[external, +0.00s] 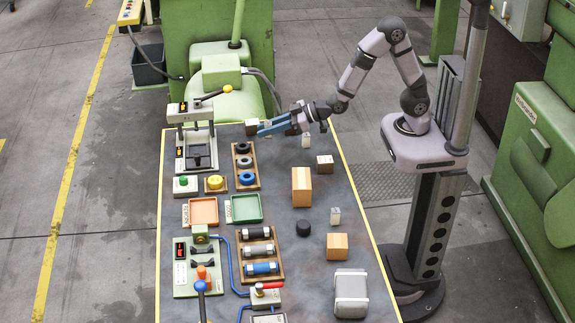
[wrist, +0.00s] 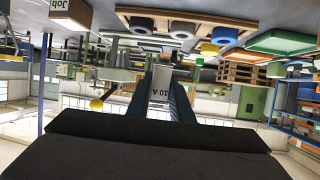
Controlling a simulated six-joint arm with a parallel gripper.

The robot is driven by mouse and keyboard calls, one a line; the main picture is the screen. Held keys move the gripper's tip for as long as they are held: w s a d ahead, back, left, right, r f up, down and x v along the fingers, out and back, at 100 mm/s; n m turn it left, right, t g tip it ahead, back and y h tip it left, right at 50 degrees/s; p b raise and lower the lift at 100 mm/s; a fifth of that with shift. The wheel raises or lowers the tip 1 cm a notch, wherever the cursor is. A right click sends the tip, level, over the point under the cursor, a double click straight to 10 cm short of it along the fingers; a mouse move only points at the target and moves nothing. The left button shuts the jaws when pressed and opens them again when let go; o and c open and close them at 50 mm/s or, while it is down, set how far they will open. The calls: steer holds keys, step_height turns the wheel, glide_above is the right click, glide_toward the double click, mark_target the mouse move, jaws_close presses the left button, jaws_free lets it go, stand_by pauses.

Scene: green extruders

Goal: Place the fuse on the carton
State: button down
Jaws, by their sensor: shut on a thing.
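My gripper (external: 262,128) has blue fingers and reaches left over the far end of the table. It is shut on the fuse (external: 251,127), a small brownish block at the fingertips, held near the dark tool tray. In the wrist view the fuse (wrist: 160,83) shows a pale face marked "10 A" between the two dark fingers (wrist: 160,100). The carton seems to be the tall brown box (external: 301,188) standing on the right half of the table, apart from the gripper. Its top looks bare.
A small labelled brown block (external: 325,164), white pieces (external: 306,141) (external: 335,216), a black puck (external: 303,228), a light wooden box (external: 337,247) and a grey case (external: 351,294) stand on the right. A press (external: 196,140), ring rack (external: 245,166) and trays (external: 246,208) fill the left.

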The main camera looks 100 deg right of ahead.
steer(key=s+a+r+n+y+p, duration=0.1)
steer(key=s+a+n+y+p, duration=0.1)
steer(key=a+p, duration=0.3)
steer(key=s+a+r+n+y+p, duration=0.1)
steer(key=s+a+y+p, duration=0.1)
steer(key=s+a+p, duration=0.2)
steer(key=s+a+r+n+y+p, duration=0.2)
steer(key=s+a+p, duration=0.1)
steer(key=a+p, duration=0.4)
steer(key=shift+a+r+n+g+p, duration=0.1)
steer(key=shift+a+n+g+p, duration=0.25)
steer(key=shift+a, duration=0.95)
step_height(320, 180, up, 2)
steer(key=a+y, duration=0.1)
glide_above(300, 178)
steer(key=shift+a+f+p, duration=0.1)
steer(key=shift+f+p, duration=0.2)
steer(key=shift+f, duration=2.05)
steer(key=shift+f+p, duration=0.3)
steer(key=shift+f, duration=1.6)
